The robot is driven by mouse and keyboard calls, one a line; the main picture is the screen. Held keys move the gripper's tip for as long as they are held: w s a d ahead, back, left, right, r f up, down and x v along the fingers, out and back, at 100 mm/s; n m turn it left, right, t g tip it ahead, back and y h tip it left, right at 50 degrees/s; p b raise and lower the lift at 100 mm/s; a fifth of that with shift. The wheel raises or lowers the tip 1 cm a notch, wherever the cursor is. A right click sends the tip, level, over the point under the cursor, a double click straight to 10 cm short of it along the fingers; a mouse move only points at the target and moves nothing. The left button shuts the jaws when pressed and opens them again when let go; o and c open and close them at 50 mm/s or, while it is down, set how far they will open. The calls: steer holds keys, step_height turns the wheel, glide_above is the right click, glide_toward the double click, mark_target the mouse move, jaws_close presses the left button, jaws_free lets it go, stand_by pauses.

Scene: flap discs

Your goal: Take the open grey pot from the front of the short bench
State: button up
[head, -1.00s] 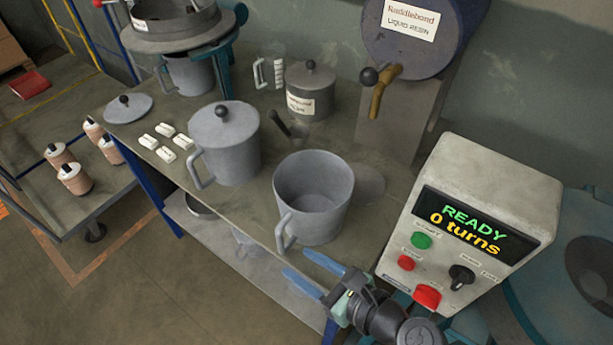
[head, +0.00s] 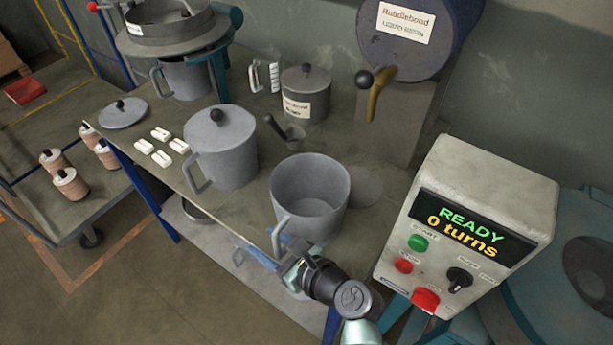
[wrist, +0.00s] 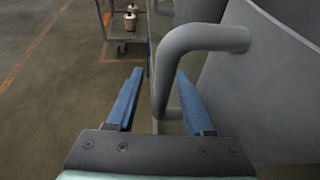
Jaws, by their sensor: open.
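The open grey pot (head: 312,222) stands upright at the front edge of the short bench (head: 235,215), its lid off and its inside looking empty. Its handle (head: 277,236) points toward the front left. My gripper (head: 262,243) is open at the handle, its blue fingers low beside the pot. In the wrist view, the upright bar of the handle (wrist: 164,82) shows between the two fingers of my gripper (wrist: 157,75), nearer the right finger. Whether a finger touches it I cannot tell. The pot's wall (wrist: 250,95) fills the right side there.
A lidded grey pot (head: 222,155) stands close to the left. A control box (head: 470,225) reading "READY 0 turns" stands close on the right. Behind are a labelled canister (head: 305,98) and a resin drum (head: 408,40). White blocks (head: 161,134) and a loose lid (head: 122,113) lie farther left.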

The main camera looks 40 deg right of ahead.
jaws_close()
steer(key=shift+r, duration=0.15)
